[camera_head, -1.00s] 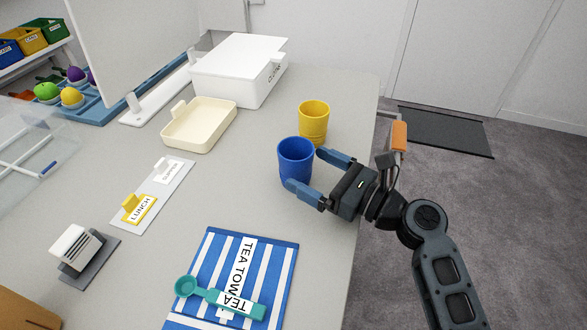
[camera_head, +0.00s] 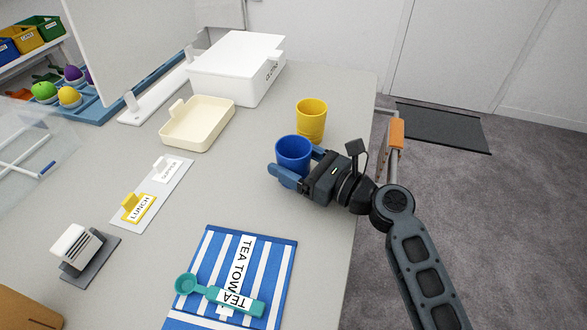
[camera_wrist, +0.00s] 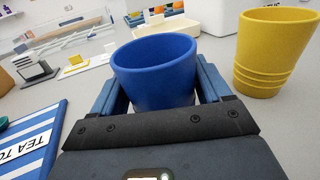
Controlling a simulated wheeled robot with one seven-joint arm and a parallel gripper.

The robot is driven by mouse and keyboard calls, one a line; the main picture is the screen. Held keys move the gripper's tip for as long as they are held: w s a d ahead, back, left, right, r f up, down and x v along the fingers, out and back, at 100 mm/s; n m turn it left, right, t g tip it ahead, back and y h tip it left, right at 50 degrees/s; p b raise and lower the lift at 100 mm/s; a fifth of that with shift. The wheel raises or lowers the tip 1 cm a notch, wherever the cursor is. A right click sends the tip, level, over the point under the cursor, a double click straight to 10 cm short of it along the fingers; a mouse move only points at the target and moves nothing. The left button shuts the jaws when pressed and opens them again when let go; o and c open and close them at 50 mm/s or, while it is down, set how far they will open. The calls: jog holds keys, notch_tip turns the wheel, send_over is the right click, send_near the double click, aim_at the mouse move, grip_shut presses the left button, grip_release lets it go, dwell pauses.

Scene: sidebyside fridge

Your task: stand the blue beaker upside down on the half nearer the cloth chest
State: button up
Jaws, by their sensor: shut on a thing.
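The blue beaker (camera_head: 293,152) stands upright, mouth up, near the table's right edge; whether its base touches the table is hidden. My gripper (camera_head: 296,175) is shut on it, one finger on each side, as the wrist view shows around the blue beaker (camera_wrist: 155,78). The white lidded chest (camera_head: 238,72) stands at the back; its label is hard to read. A pale strip (camera_head: 160,190) has two halves: one with a yellow LUNCH card (camera_head: 139,208), the farther one, closer to the chest, with a white card (camera_head: 167,170) that seems to read SUPPER.
A yellow beaker (camera_head: 311,120) stands just behind the blue one. A cream tray (camera_head: 197,128) lies before the chest. A striped tea towel (camera_head: 270,265) with a teal scoop (camera_head: 225,297) lies in front. The table between strip and beaker is clear.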

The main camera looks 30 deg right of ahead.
jog(key=c, duration=0.4)
jog(key=shift+o, duration=0.2)
jog(key=shift+r, duration=0.4)
notch_tip(320, 180, up, 4)
jog(key=shift+d+f+p, duration=0.1)
jog(key=shift+d+p, duration=0.05)
jog(key=shift+p, duration=0.35)
jog(key=s+d+r, duration=0.4)
jog(key=d+r, duration=0.2)
jog(key=d, duration=0.4)
jog(key=shift+d+r, duration=0.2)
jog(key=shift+d, duration=0.15)
